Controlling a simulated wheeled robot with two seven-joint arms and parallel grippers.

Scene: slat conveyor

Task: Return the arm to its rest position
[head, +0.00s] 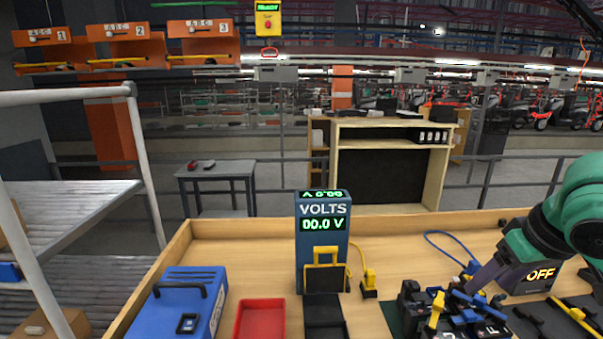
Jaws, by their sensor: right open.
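My right arm (567,222), green and black, reaches in from the right edge over the wooden workbench (400,245). My right gripper (472,288) is open and points down and left at a cluster of black, blue and yellow clamp-like parts (455,312). The fingertips are close to these parts; whether they touch cannot be told. My left gripper is not in view.
A blue meter (322,255) reading 00.0 V stands mid-bench. A blue case (178,305), a red tray (259,320) and a yellow clip (369,283) lie around it. Bench behind the meter is clear.

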